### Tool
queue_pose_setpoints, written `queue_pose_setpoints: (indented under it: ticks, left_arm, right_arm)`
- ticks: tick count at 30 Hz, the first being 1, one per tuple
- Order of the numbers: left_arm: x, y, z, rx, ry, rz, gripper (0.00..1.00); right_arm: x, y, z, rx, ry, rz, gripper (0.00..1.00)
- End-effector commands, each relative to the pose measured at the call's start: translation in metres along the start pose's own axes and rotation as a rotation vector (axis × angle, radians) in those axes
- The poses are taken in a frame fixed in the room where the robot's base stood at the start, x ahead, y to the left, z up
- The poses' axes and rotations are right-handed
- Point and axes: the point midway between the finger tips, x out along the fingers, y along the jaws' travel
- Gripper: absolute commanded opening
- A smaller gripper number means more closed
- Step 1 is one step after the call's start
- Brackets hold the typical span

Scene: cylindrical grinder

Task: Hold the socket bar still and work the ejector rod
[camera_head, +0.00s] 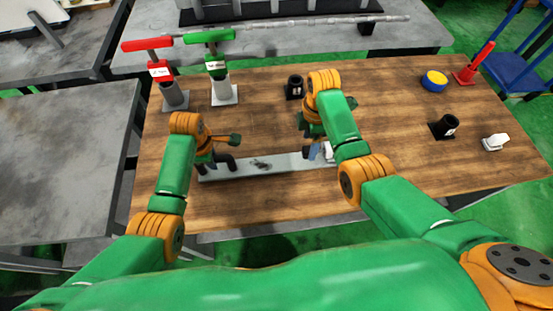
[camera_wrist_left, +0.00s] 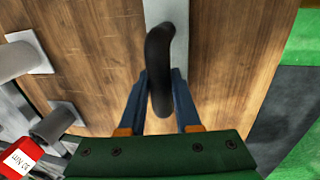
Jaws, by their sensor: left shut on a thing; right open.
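The long grey bar (camera_head: 285,163) lies flat near the front of the wooden table. A black curved handle (camera_head: 227,164) rises at its left end. My left gripper (camera_wrist_left: 160,88) is shut on this handle (camera_wrist_left: 160,50), with a blue finger on each side in the left wrist view. My right gripper (camera_head: 320,152) is open above the bar's right end, its fingers partly hidden by my right arm. A small white part (camera_head: 328,151) shows beside its blue fingers. A small dark part (camera_head: 262,164) sits at the bar's middle. I cannot tell which part is the ejector rod.
A red-handled tool (camera_head: 160,72) and a green-handled tool (camera_head: 216,66) stand at the back left. A black cup (camera_head: 294,87) stands at the back. Another black cup (camera_head: 445,126), a white object (camera_head: 495,142) and a yellow-blue disc (camera_head: 434,80) are at right.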

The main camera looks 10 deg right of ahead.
Motion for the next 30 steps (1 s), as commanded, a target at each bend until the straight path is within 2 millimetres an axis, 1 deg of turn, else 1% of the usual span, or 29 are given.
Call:
queue_pose_setpoints:
  ticks: [3, 6, 13, 14, 15, 17, 18, 26, 28, 30]
  left_arm:
    - [0.0, 0.0, 0.0, 0.0, -0.001, 0.0, 0.0]
    - [0.0, 0.0, 0.0, -0.001, -0.002, 0.0, 0.0]
    - [0.0, 0.0, 0.001, -0.001, -0.002, 0.0, 0.0]
    - [0.0, 0.0, 0.001, -0.001, -0.002, 0.0, 0.34]
    - [0.0, 0.0, 0.001, 0.0, -0.002, 0.0, 0.45]
    - [0.0, 0.0, 0.0, 0.0, -0.002, 0.0, 0.61]
    - [0.0, 0.0, 0.0, 0.0, -0.002, 0.0, 0.67]
    - [-0.001, 0.0, 0.0, 0.0, -0.001, 0.0, 0.67]
    - [-0.007, 0.001, 0.001, 0.0, -0.002, 0.003, 0.67]
    - [-0.02, 0.002, 0.001, 0.0, -0.003, 0.005, 0.67]
  right_arm:
    - [-0.016, 0.001, 0.0, 0.0, 0.0, 0.004, 0.75]
    - [-0.024, 0.0, 0.0, 0.0, 0.0, 0.001, 0.75]
    - [-0.026, 0.0, 0.0, 0.0, 0.0, 0.0, 0.75]
    - [-0.026, 0.0, 0.0, 0.0, 0.0, 0.0, 0.75]
    - [-0.026, 0.0, 0.0, 0.0, 0.0, 0.0, 0.75]
    - [-0.026, 0.0, 0.0, 0.0, 0.0, 0.0, 0.75]
    - [-0.026, 0.0, 0.0, 0.0, 0.0, 0.0, 0.75]
    - [-0.026, 0.0, 0.0, 0.0, 0.0, 0.0, 0.75]
    - [-0.026, 0.0, 0.0, 0.0, 0.0, 0.0, 0.75]
    - [-0.026, 0.0, 0.0, 0.0, 0.0, 0.0, 0.75]
